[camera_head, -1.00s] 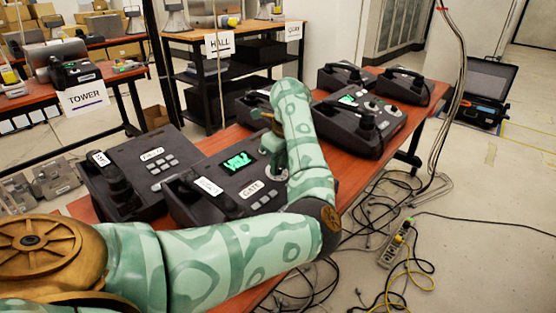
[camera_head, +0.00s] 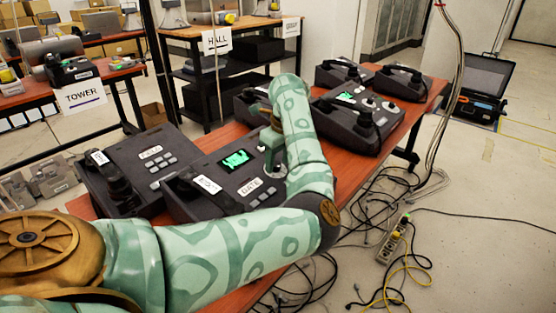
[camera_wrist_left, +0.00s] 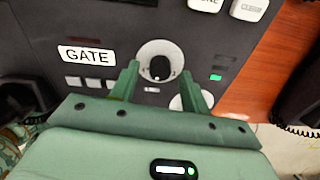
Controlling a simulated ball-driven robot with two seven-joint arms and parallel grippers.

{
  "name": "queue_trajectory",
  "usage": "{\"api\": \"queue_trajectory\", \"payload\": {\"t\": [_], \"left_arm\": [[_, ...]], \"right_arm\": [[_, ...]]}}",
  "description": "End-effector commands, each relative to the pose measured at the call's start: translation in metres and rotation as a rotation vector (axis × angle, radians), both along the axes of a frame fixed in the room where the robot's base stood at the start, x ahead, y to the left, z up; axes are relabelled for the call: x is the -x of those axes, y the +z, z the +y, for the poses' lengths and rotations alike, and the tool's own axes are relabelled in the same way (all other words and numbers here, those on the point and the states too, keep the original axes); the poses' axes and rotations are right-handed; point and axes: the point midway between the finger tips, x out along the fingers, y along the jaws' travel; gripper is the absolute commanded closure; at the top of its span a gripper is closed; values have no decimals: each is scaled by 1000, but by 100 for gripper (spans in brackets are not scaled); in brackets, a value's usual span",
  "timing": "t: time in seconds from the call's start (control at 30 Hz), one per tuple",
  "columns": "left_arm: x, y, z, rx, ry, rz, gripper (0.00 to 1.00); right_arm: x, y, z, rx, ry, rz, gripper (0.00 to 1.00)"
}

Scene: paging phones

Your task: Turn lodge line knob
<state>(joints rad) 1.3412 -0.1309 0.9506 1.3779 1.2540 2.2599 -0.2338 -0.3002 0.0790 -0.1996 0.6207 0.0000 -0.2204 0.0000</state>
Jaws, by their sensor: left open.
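A round knob (camera_wrist_left: 160,62) with a dark centre and a pale round base sits on a dark phone panel next to a white GATE label (camera_wrist_left: 87,56). My left gripper (camera_wrist_left: 160,72) is open, with one green finger on each side of the knob. I cannot tell whether the fingers touch it. In the head view, the left gripper (camera_head: 271,150) is over the right part of the phone (camera_head: 206,167) with the GATE label and a lit green screen (camera_head: 236,160). My arm hides part of this phone. No lodge label is legible. My right gripper is not in view.
Another dark phone (camera_head: 137,163) stands to the left on the red-brown table (camera_head: 222,137). More phones (camera_head: 358,117) stand farther along it. Black shelving (camera_head: 232,70) is behind. Loose cables and a power strip (camera_head: 391,240) lie on the floor at right.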

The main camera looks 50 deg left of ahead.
Motion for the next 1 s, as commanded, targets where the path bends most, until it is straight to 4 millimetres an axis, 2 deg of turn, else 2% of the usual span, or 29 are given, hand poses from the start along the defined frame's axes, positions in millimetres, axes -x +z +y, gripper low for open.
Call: {"api": "queue_trajectory", "payload": {"t": [0.3,0.5,0.7,1.0], "left_arm": [[0,84,-14,1,-2,-11,54],[0,130,-24,1,-2,-8,54],[0,152,-28,0,-2,-3,54],[0,155,-29,0,-1,-1,54]], "right_arm": [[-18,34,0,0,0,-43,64],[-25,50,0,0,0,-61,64],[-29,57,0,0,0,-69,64],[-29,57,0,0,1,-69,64]]}}
